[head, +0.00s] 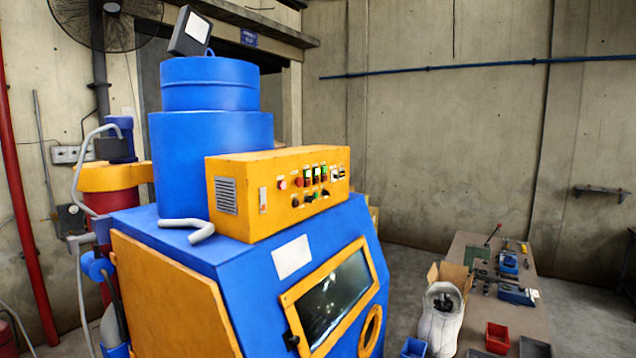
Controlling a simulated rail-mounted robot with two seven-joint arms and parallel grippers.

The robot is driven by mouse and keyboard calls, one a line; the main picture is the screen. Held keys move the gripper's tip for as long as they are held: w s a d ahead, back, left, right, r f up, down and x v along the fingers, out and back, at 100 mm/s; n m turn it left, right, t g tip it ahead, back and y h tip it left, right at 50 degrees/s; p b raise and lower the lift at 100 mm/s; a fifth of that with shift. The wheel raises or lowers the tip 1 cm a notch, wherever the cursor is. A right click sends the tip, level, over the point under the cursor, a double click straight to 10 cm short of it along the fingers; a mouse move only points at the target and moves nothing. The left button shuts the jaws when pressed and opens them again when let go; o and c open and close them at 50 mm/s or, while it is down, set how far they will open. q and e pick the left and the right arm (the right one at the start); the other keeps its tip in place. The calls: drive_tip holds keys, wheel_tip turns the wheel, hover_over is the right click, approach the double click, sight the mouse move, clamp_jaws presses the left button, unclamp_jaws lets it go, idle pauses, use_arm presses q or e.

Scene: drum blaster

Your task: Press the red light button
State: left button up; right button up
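The blue blasting machine (205,245) stands left of centre. An orange control box (245,170) sits on its top. The box's front panel carries several small buttons and switches in rows. A red button (282,184) sits at the panel's left, and another red one (299,182) is a little to its right. Green and black controls lie farther right. The controls are too small for me to tell which one is the red light button, or whether any is lit or pressed. Neither of my grippers is in view.
A workbench (490,270) with tools and red and blue bins stands at the right. A white rounded container or sack (438,325) stands beside it, near an open cardboard box (446,273). Grey floor (402,262) shows between machine and bench. A red pipe (25,210) runs up the left wall.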

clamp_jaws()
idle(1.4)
